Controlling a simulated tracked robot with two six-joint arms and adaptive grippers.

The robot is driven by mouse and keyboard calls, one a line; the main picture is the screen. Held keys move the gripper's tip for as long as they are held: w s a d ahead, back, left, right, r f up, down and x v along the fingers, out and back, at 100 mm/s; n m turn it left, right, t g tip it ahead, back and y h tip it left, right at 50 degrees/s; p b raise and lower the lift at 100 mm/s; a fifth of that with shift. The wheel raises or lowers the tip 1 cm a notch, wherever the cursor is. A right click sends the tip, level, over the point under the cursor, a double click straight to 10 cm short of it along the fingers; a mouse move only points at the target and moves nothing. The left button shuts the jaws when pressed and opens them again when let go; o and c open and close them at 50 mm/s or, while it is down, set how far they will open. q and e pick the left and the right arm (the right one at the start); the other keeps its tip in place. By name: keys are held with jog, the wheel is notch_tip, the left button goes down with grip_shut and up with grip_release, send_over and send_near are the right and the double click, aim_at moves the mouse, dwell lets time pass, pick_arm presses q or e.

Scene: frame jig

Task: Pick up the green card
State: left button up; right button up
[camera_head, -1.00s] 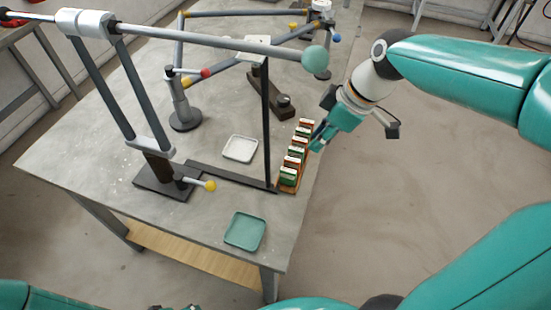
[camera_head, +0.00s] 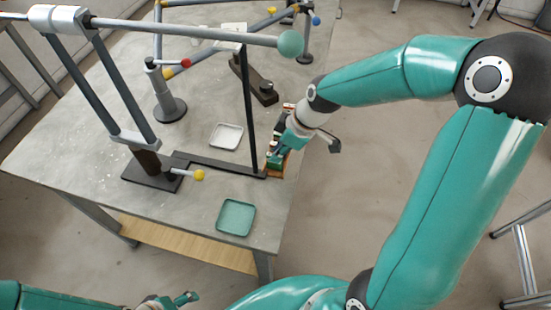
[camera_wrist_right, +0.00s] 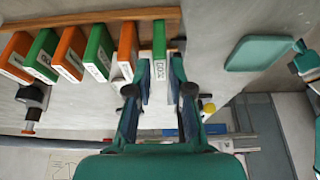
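A green card (camera_wrist_right: 159,38) with a white labelled edge stands at the end of a row on a wooden rack (camera_wrist_right: 100,16). In the right wrist view the two fingers of my right gripper (camera_wrist_right: 161,72) are on either side of this card, spread apart, with a gap visible at the right finger. In the head view my right gripper (camera_head: 282,150) is over the near end of the row and hides most of it. Two more green cards (camera_wrist_right: 98,50) (camera_wrist_right: 42,52) stand among orange cards (camera_wrist_right: 70,50). My left gripper (camera_head: 178,301) is at the bottom edge, away from the table.
A green tray (camera_head: 236,217) lies at the table's near right, and a white tray (camera_head: 226,136) lies farther back. A dark upright post (camera_head: 248,110) and a grey overhead bar (camera_head: 190,33) with a pale green ball stand close to the rack. The table's left front (camera_head: 70,165) is clear.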

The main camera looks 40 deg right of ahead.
jog(key=x, duration=0.3)
jog(key=shift+w+f, duration=0.1)
jog(key=shift+c, duration=0.2)
grip_shut()
